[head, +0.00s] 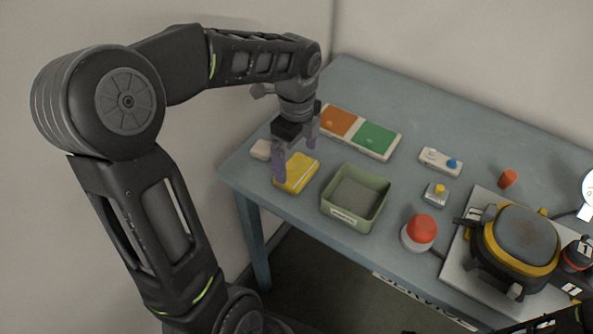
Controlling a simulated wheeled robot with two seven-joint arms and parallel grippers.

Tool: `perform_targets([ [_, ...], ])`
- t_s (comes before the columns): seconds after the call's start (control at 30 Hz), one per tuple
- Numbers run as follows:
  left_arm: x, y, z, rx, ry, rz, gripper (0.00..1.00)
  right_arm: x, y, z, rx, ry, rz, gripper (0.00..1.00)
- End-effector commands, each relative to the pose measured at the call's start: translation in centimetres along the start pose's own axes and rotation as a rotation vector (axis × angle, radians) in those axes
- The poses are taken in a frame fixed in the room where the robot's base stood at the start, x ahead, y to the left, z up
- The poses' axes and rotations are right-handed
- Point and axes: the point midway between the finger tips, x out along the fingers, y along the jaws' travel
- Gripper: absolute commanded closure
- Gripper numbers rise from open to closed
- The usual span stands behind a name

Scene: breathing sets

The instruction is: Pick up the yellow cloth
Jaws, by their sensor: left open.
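The yellow cloth (299,174) lies folded flat on the blue-grey table, near its left front edge. A pale line runs across it. My left gripper (295,160) points down over the cloth with its two purple fingertips apart. One finger is at the cloth's left side and the other is near its far right corner. Nothing is held between the fingers. I cannot tell whether the fingertips touch the cloth or the table. Part of the cloth's far side is hidden by the gripper. At the lower right, part of a dark arm shows, but no right gripper is visible.
Behind is an orange and green tray (397,150). A red-domed button (421,231) and a round yellow-black device (517,240) stand further right on the table (455,115).

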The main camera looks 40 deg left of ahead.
Motion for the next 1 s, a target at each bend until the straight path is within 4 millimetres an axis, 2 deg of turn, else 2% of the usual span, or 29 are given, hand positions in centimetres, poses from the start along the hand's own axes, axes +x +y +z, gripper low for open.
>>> perform_targets([
  [0.1,1.9,0.1,0.0,0.000,0.000,0.004,0.00,-0.2,-0.1,0.0,0.000,0.000,0.000,0.64],
  [0.27,3.4,0.0,0.0,0.001,0.000,0.002,0.00,-0.3,-0.1,0.0,0.000,0.000,0.000,0.64],
  [0.87,3.4,0.0,0.0,0.000,0.000,0.000,0.00,-0.2,-0.1,0.0,0.000,0.000,0.000,0.64],
  [1.0,3.4,0.0,0.0,0.001,0.000,0.000,0.11,-0.2,-0.1,0.0,0.000,0.000,0.000,0.64],
])
